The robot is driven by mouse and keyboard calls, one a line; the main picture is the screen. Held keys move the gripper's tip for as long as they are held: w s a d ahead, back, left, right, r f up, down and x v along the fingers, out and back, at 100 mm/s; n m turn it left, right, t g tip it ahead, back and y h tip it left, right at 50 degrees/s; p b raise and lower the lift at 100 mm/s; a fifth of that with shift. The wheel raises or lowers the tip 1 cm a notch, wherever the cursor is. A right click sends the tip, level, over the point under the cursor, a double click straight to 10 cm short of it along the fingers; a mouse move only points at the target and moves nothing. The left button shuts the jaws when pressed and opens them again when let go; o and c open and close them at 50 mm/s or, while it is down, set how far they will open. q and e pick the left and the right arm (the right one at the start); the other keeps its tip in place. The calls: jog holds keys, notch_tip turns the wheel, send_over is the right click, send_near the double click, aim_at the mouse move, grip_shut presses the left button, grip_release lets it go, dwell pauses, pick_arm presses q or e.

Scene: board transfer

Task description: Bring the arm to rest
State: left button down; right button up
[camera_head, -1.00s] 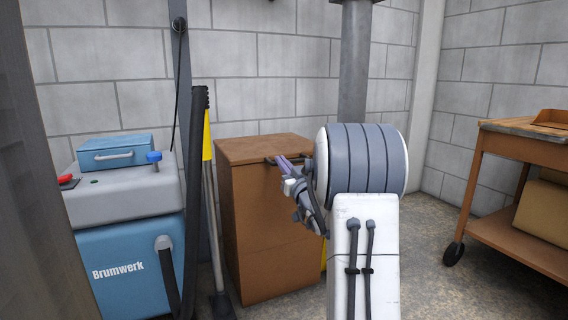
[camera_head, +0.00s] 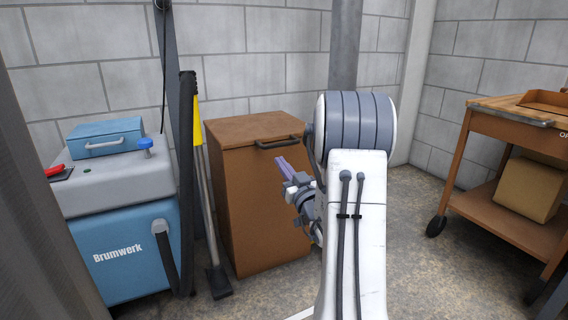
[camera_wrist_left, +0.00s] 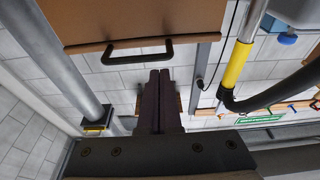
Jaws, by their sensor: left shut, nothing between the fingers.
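My left gripper (camera_head: 283,166) shows in the middle of the head view, beside my white and grey arm, in front of the brown cabinet. Its purple fingers are together with nothing between them. In the left wrist view the gripper's fingers (camera_wrist_left: 158,78) also lie side by side, closed and empty. My arm hides part of the gripper's wrist and the cabinet's right side. My right gripper is in neither view.
The brown cabinet (camera_head: 253,195) has a dark handle. A blue and grey Brumwerk machine (camera_head: 120,235) stands at the left, with a yellow-and-black pole (camera_head: 198,120) beside it. A wheeled brown cart (camera_head: 487,212) holds a box (camera_head: 527,188) at the right. Floor between arm and cart is clear.

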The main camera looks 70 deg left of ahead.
pick_arm(q)
jog(key=shift+w+d+f, duration=0.1)
jog(key=shift+d+f, duration=0.3)
jog(key=shift+f, duration=0.05)
jog(key=shift+w, duration=0.1)
